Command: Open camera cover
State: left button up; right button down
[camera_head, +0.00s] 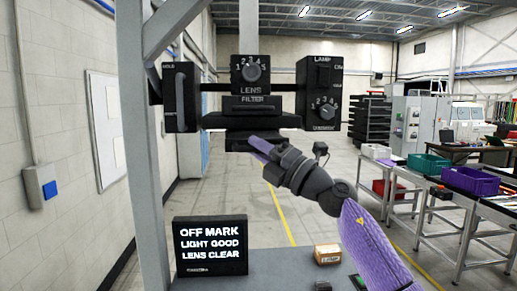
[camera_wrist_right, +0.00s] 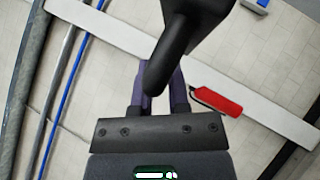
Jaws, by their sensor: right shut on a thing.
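The black camera unit (camera_head: 250,120) hangs from the grey frame, with a LENS dial (camera_head: 251,69) and a FILTER slot (camera_head: 252,104) on its front. I cannot tell which part is its cover. My right gripper (camera_head: 260,146) is just below and in front of the unit's lower black part. In the right wrist view, its purple fingers (camera_wrist_right: 158,88) are shut on a dark handle-like part (camera_wrist_right: 172,55), which hides much of their tips. My left gripper is out of view.
A HOLD panel with a lever (camera_head: 180,96) is at left, a LAMP box (camera_head: 318,92) at right. A grey post (camera_head: 148,180) stands left of the unit. A sign (camera_head: 211,246) reads OFF MARK, LIGHT GOOD, LENS CLEAR. A small carton (camera_head: 327,254) lies on the grey surface below.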

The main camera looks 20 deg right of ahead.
jog(key=c, duration=0.9)
grip_release()
jog(key=shift+s+d+f, duration=0.2)
jog(key=shift+d+f, duration=0.05)
jog(key=shift+f, duration=0.05)
jog(key=b+v, duration=0.5)
jog(key=v, duration=0.4)
jog(key=shift+s+r, duration=0.1)
jog(key=shift+r, duration=0.05)
